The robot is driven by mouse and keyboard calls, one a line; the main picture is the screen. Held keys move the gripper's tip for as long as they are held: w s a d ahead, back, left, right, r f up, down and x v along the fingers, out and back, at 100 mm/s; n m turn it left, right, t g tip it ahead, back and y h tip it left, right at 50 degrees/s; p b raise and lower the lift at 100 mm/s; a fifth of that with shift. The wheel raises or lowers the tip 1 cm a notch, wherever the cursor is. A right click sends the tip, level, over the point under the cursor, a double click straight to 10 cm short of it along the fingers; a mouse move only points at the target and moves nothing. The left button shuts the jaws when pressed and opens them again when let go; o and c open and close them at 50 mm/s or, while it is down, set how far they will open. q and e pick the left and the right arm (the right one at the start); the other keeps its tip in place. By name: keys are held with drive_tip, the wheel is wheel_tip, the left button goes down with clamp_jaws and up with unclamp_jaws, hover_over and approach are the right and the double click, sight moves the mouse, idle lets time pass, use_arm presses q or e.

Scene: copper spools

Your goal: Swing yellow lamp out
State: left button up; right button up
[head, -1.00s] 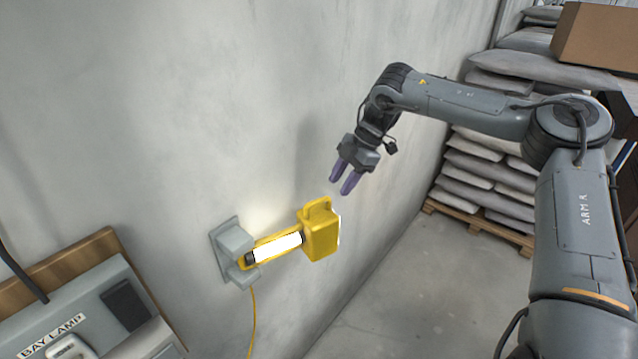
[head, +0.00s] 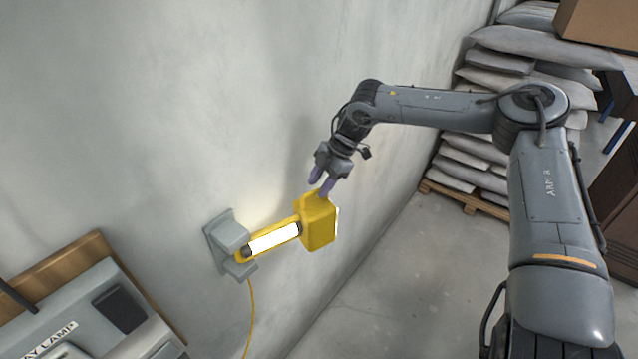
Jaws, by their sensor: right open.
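The yellow lamp (head: 318,226) sticks out on a short yellow arm with a lit white tube (head: 273,239). Its grey bracket (head: 226,240) is fixed to the wall, and the lamp lies close along that wall. My right gripper (head: 320,188) is open, with its purple fingers pointing down at the top of the lamp head, by the raised handle part. The fingertips overlap the handle in the picture; I cannot tell whether they touch it. My left gripper is not in view.
A grey box labelled "LAMP" (head: 85,310) on a wooden board stands at lower left. A yellow cable (head: 250,310) hangs from the bracket. Stacked sacks (head: 480,150) on a pallet (head: 468,198) stand at the back right. The floor (head: 390,270) right of the lamp is clear.

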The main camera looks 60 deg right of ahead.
drive_tip(key=shift+w+a+f, duration=0.1)
drive_tip(key=shift+w+f, duration=0.05)
drive_tip(key=shift+f, duration=0.3)
drive_tip(key=shift+c, duration=0.3)
clamp_jaws()
